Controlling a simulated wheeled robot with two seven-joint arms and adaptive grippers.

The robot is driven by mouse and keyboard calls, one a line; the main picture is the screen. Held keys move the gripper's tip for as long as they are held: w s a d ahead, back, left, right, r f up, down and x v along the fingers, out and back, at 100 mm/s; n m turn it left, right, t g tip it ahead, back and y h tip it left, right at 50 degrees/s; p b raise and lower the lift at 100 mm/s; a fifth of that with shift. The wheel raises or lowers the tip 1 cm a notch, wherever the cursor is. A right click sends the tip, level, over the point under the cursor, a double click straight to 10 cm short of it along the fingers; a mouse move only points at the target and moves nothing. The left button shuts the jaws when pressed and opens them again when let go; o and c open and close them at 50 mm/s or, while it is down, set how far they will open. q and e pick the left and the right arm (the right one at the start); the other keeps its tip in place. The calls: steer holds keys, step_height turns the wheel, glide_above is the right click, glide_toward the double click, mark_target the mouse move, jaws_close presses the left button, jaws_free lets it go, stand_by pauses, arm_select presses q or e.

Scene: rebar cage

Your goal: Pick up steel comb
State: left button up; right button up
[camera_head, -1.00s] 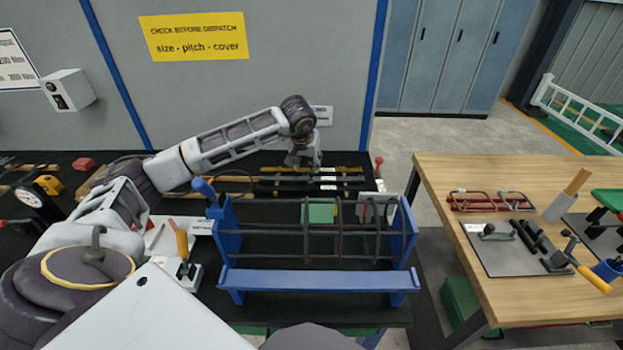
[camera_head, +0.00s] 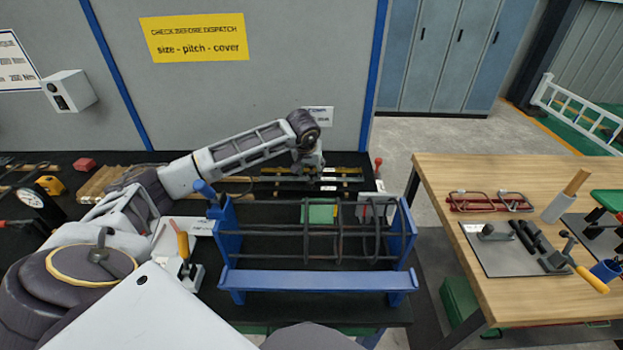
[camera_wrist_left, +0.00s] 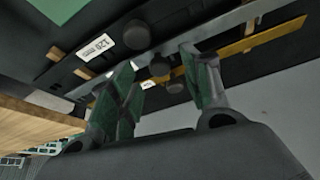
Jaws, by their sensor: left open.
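A long grey steel strip, which looks like the steel comb (camera_wrist_left: 226,29), runs diagonally across the left wrist view. Beside it lie a yellow strip (camera_wrist_left: 262,38) and dark bars with white labels and round dark knobs. My left gripper (camera_wrist_left: 156,64) is open, its two green-padded fingers spread near the grey strip. I cannot tell whether they touch it. In the head view the left gripper (camera_head: 308,166) is low over the row of strips (camera_head: 345,179) at the back of the dark bench, hiding part of them. My right gripper is out of view.
A blue stand (camera_head: 318,281) holding a rebar cage (camera_head: 345,231) stands in front of the strips. A wooden table (camera_head: 440,180) with clamps and tools is at the right. The wall is close behind the strips.

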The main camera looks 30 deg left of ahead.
arm_select(q)
steer(key=shift+x, duration=0.9)
steer(key=shift+w+f, duration=0.1)
steer(key=shift+f, duration=0.15)
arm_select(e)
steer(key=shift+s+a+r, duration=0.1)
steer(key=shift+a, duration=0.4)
